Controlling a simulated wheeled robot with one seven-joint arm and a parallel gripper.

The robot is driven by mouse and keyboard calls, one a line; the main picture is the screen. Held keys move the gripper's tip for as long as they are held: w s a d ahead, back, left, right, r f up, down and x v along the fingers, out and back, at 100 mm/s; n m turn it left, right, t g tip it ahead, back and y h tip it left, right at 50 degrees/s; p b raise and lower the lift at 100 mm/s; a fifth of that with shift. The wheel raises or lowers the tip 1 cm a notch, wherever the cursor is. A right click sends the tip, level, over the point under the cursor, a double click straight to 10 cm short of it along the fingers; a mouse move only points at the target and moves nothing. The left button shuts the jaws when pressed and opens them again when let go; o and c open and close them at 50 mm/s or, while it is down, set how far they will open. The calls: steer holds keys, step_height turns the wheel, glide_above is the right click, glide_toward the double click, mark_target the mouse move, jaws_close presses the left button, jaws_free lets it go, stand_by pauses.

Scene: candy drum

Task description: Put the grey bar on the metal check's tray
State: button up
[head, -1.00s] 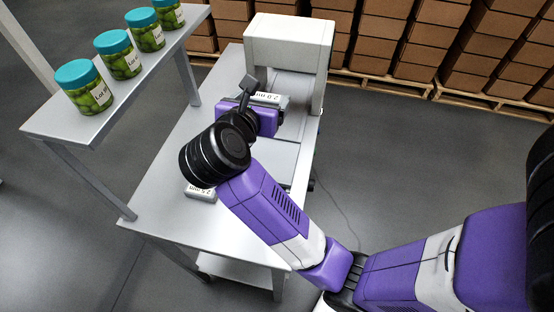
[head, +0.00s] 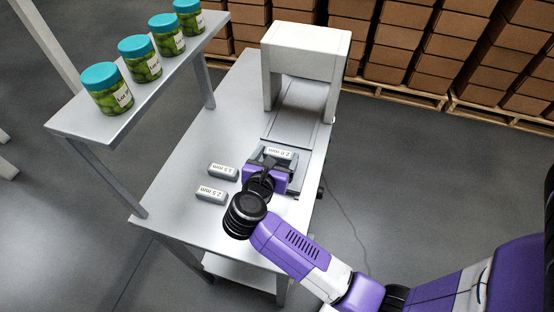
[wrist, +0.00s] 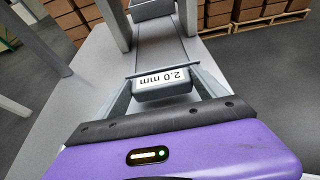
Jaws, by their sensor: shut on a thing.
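The grey bar labelled 2.0 mm (head: 280,153) is between the fingers of my gripper (head: 276,165), which is shut on it. In the wrist view the bar (wrist: 163,88) sits between both fingertips, label readable. The metal check is a white arch (head: 306,42) on the table, farther from me than my gripper. Its flat grey tray surface (head: 297,112) runs under the arch toward my gripper. My gripper and the bar are at the near end of that surface. I cannot tell whether the bar touches the surface beneath.
Two other labelled grey bars, one upper (head: 222,171) and one marked 2.5 mm (head: 211,194), lie on the table (head: 177,212) left of my gripper. A raised shelf (head: 150,104) with several green jars stands at left. Stacked cartons (head: 400,50) stand behind the table.

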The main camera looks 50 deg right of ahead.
steer(key=shift+f, duration=1.1)
steer(key=shift+f, duration=0.1)
steer(key=shift+f, duration=0.15)
steer(key=o, duration=1.3)
steer(key=shift+o, duration=0.2)
